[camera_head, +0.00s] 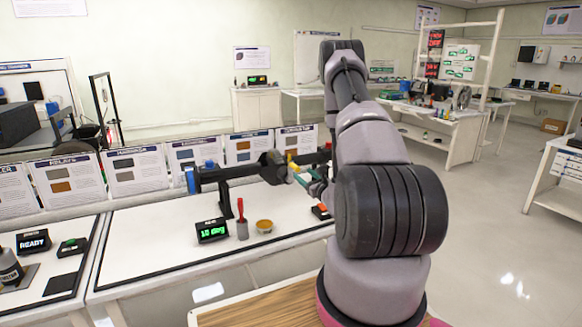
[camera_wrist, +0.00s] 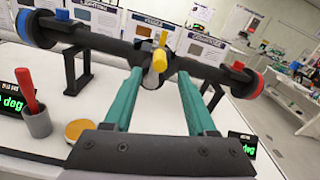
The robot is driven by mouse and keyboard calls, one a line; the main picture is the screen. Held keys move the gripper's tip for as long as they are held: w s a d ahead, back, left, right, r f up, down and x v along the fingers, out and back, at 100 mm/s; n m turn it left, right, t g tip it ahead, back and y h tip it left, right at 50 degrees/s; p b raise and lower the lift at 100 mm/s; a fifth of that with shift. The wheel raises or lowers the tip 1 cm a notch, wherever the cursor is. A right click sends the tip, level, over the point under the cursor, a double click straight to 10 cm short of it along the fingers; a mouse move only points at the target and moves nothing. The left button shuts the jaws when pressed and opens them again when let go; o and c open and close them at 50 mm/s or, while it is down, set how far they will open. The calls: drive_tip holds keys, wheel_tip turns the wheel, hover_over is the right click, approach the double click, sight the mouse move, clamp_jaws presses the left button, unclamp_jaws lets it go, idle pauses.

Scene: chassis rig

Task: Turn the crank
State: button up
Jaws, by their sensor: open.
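A dark horizontal shaft assembly (camera_head: 225,172) stands on supports on the white bench, with a blue disc (camera_head: 191,180) at its left end in the head view. In the wrist view the shaft (camera_wrist: 100,40) runs across the top, with a dark hub at its middle. A yellow handle-like piece (camera_wrist: 159,60) sticks out of the hub towards me, with a pale part beside it. My gripper (camera_wrist: 160,74) has teal fingers spread on either side of this piece. Whether they touch it I cannot tell. In the head view my gripper (camera_head: 306,178) is partly hidden by my arm.
A display reading about 10 deg (camera_head: 212,231), a grey cup with a red-handled tool (camera_head: 242,228) and a round orange-topped tin (camera_head: 264,226) stand in front of the shaft. Labelled panels (camera_head: 135,170) line the bench's back. Bench room in front is clear.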

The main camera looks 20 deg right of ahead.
sight(293, 165)
drive_tip(key=w, duration=1)
drive_tip(key=shift+w+a, duration=0.2)
drive_tip(key=shift+w, duration=0.1)
clamp_jaws()
drive_tip(key=shift+d+r, duration=0.1)
drive_tip(key=shift+d, duration=0.05)
idle(0.8)
